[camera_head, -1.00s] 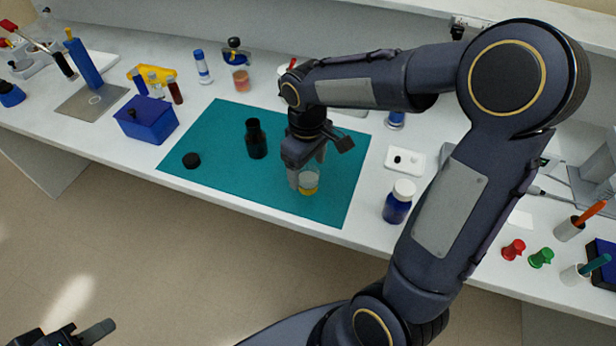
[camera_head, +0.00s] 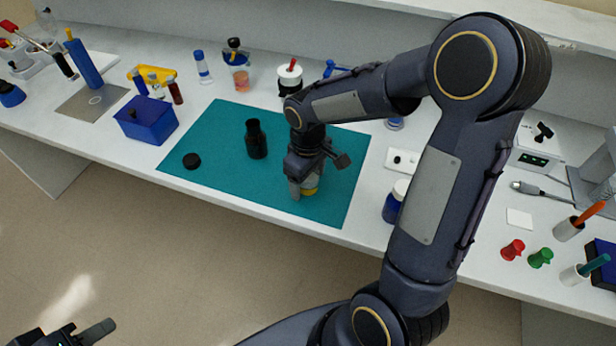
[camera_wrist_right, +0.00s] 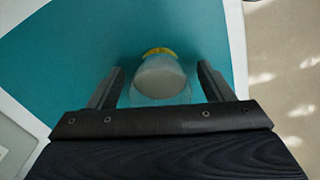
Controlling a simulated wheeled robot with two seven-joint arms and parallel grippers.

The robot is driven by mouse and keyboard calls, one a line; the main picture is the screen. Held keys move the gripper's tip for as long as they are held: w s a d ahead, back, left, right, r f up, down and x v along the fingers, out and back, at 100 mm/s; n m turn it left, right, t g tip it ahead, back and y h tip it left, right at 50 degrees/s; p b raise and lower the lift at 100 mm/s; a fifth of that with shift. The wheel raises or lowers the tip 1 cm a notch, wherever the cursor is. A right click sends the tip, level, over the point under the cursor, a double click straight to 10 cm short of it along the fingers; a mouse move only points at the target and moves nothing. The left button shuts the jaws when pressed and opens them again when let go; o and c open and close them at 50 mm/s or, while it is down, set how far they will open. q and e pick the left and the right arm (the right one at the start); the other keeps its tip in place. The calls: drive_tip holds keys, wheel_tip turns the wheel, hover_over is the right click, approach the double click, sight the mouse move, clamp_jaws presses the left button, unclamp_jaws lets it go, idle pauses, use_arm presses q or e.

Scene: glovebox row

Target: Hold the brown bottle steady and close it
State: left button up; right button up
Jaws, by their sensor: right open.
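The brown bottle (camera_head: 256,140), very dark and without a cap, stands upright on the teal mat (camera_head: 222,125). A black cap (camera_head: 191,160) lies on the mat to its left, near the front edge. My right gripper (camera_head: 303,192) is over the right part of the mat, pointing down and apart from the bottle. In the right wrist view its open fingers (camera_wrist_right: 160,92) stand either side of a clear jar (camera_wrist_right: 160,78) with a yellow band, with a gap at each side. My left gripper (camera_head: 95,333) is at the bottom left, off the table; its jaw opening is unclear.
A blue box (camera_head: 147,119) stands left of the mat. A blue bottle with a white cap (camera_head: 394,203) stands right of the mat, partly behind my right arm. Several vials and tools line the back. The mat between bottle and cap is clear.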

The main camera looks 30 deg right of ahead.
drive_tip(key=c, duration=1)
drive_tip(key=shift+r, duration=0.15)
drive_tip(key=shift+w+r, duration=0.1)
drive_tip(key=shift+r, duration=0.5)
drive_tip(key=s+a+r, duration=0.1)
drive_tip(key=a+r, duration=0.3)
drive_tip(key=s+a+r, duration=0.2)
drive_tip(key=a+r, duration=0.1)
drive_tip(key=a, duration=0.2)
drive_tip(key=s+a+r, duration=0.1)
drive_tip(key=a+r, duration=0.3)
drive_tip(key=shift+s+a+r+b, duration=0.2)
drive_tip(key=shift+s+r+b, duration=0.1)
